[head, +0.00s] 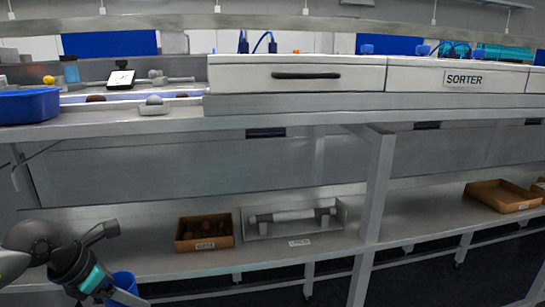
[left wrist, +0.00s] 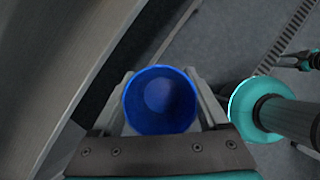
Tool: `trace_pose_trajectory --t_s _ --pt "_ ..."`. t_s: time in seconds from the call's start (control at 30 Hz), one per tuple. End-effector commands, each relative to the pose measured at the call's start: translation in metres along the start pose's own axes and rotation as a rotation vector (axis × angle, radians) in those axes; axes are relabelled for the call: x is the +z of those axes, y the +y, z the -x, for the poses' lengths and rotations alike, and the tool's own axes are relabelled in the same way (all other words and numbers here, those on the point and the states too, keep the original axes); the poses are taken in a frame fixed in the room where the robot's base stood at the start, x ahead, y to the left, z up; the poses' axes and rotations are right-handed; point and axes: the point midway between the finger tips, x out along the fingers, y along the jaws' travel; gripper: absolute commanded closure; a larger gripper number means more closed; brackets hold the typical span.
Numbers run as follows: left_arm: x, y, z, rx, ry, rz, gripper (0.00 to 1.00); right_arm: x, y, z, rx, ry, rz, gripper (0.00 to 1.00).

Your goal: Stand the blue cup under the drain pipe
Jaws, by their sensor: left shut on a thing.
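The blue cup (head: 122,283) is low at the left of the head view, partly hidden by my left gripper (head: 127,296). In the left wrist view the blue cup (left wrist: 160,100) shows its open mouth and looks empty inside. The fingers of my left gripper (left wrist: 162,106) are on both sides of it, shut on it. The cup is in front of the bench, held over the floor. A thin grey pipe-like piece (head: 36,154) shows under the benchtop at the far left; I cannot tell if it is the drain pipe. My right gripper is not in view.
The lower shelf (head: 120,260) holds a brown box (head: 205,232) and a grey unit with a white roller (head: 294,215). A blue basin (head: 29,106) stands on the benchtop at left. A bench leg (head: 374,195) stands right of centre. The shelf's left part looks clear.

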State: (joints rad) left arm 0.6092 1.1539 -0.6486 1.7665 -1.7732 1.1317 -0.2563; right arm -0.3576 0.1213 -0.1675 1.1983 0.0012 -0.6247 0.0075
Motion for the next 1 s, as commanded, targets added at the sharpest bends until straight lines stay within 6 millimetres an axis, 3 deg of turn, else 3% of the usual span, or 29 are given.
trace_pose_trajectory --t_s 0.57,1.0 --pt "0.028 -0.094 0.014 -0.511 -0.001 -0.894 0.76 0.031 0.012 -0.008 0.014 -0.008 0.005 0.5" --pt "0.037 -0.162 0.062 -1.03 0.008 -1.799 0.76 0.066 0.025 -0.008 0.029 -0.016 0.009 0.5"
